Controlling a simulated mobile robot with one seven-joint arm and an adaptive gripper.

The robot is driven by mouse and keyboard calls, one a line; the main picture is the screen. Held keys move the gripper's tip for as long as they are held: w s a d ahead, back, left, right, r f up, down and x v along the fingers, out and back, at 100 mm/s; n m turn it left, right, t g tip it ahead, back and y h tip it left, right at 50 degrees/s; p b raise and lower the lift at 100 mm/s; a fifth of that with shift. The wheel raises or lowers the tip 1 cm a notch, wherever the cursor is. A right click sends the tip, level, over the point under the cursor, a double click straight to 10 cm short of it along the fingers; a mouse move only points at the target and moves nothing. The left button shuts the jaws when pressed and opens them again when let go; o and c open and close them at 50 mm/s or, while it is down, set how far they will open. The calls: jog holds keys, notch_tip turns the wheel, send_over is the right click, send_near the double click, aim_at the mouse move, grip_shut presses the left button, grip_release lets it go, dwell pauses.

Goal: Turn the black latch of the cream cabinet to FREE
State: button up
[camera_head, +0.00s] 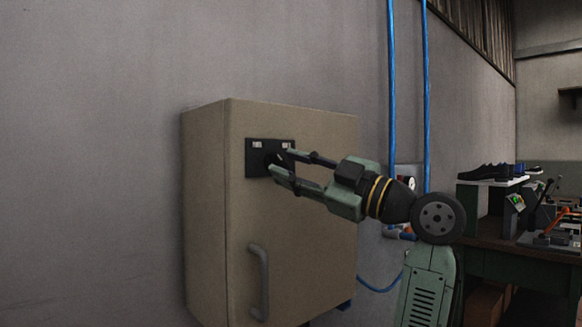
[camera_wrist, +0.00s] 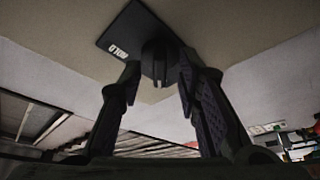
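The cream cabinet (camera_head: 205,200) stands against the wall, its door facing my arm. A black latch plate (camera_head: 256,147) with two small white labels sits high on the door; the labels are too small to read surely. In the wrist view the plate (camera_wrist: 140,28) shows one label, upside down. The dark round latch knob (camera_wrist: 155,62) with a raised grip sticks out from the plate. My gripper (camera_head: 279,161) is at the plate with its fingers apart. In the wrist view its fingertips (camera_wrist: 158,72) stand either side of the knob; firm contact is not visible.
A grey bar handle (camera_head: 260,283) is lower on the door. Blue pipes (camera_head: 391,80) run up the wall right of the cabinet. A bench (camera_head: 500,250) at the right carries dark shoes (camera_head: 488,171) and tools. The wall left of the cabinet is clear.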

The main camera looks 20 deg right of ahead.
jog(key=v, duration=1.1)
jog(key=shift+s+d+f, duration=0.1)
jog(key=shift+s+d, duration=0.05)
dwell(0.4)
